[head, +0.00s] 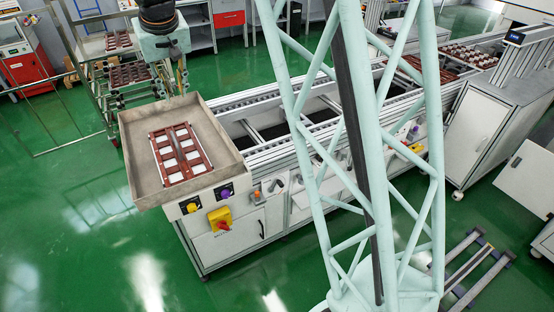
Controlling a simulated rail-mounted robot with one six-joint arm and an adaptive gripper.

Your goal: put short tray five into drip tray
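The drip tray (133,172) is a shallow grey-brown square pan with raised walls on the left end of the conveyor. A red-brown slotted tray (190,154) with pale squares showing through lies flat inside it, with bare floor around it. I see no readable number, so I cannot tell whether it is short tray five. My gripper (172,82) hangs under the teal wrist, near the drip tray's far edge and apart from the red-brown tray. Its fingers are small and dark here, and I cannot tell their opening.
A wire rack (112,92) with several dark red trays stands at the left behind the drip tray. The conveyor (262,100) runs to the upper right, carrying filled trays (468,56) at its far end. My teal lattice column hides part of it. Green floor is open at the lower left.

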